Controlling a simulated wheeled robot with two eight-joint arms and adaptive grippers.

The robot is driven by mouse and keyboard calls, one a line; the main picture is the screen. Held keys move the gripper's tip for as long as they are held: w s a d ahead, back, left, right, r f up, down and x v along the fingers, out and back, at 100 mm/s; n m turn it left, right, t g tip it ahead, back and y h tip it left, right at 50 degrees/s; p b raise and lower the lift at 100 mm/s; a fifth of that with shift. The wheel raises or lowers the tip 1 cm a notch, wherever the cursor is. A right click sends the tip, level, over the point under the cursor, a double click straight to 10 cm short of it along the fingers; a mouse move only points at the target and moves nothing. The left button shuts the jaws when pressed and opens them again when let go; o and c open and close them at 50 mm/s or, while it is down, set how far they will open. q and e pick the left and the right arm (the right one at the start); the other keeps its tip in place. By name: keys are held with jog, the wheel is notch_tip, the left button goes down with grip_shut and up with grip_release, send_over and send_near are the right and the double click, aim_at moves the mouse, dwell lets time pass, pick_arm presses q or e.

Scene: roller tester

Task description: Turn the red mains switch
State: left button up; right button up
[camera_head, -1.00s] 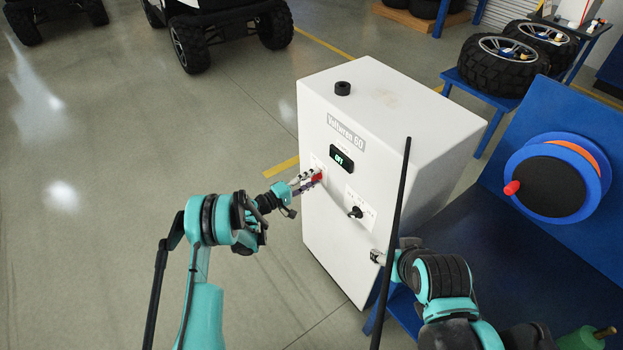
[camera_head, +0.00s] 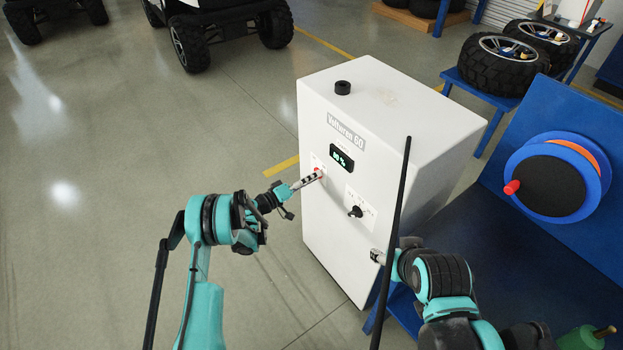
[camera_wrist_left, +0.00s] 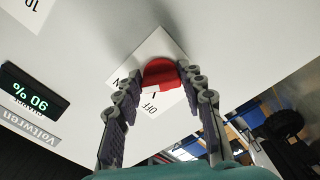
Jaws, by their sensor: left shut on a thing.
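The red mains switch (camera_head: 318,172) is on the front of the white cabinet (camera_head: 335,235), below its small display (camera_head: 342,158). In the left wrist view the red knob (camera_wrist_left: 160,73) sits on a white plate marked OFF and, partly covered, ON. My left gripper (camera_head: 316,175) is at the switch, with a fingertip on either side of the knob, shut on it; the fingers also show in the left wrist view (camera_wrist_left: 161,80). The display reads 90 %. My right gripper (camera_head: 377,257) is low by the cabinet's right front edge, mostly hidden by its own arm.
A black selector knob (camera_head: 355,212) is on the cabinet front, right of the switch. A black cap (camera_head: 342,88) is on top. A blue reel (camera_head: 552,178) and blue stands with tyres (camera_head: 502,65) are at the right.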

pick_arm(q)
jog(key=o, duration=1.2)
jog(key=shift+c, duration=0.2)
jog(key=v, duration=1.2)
